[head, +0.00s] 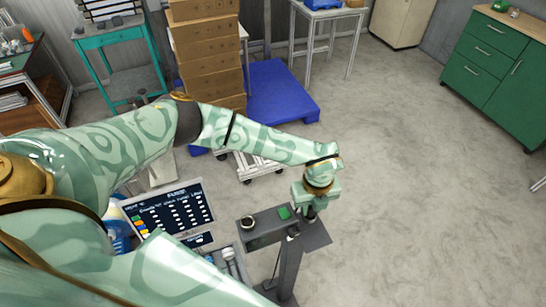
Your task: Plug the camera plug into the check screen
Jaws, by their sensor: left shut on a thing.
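My left gripper (312,213) points down at the right end of a dark box on a stand (265,236). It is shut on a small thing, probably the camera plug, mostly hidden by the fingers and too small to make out. The box has a small green patch (284,213) and a round light part on top. A dark screen with rows of text (172,208) stands to the left, partly covered by my own body; I cannot tell whether it is the check screen. No socket can be made out. My right gripper is not in view.
A dark flat plate (316,236) lies beside the box under my left gripper. Behind my arm are a white wheeled frame (255,168), a blue pallet (280,95) and stacked cartons (208,50). Green cabinets (495,65) stand far right. The floor between is clear.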

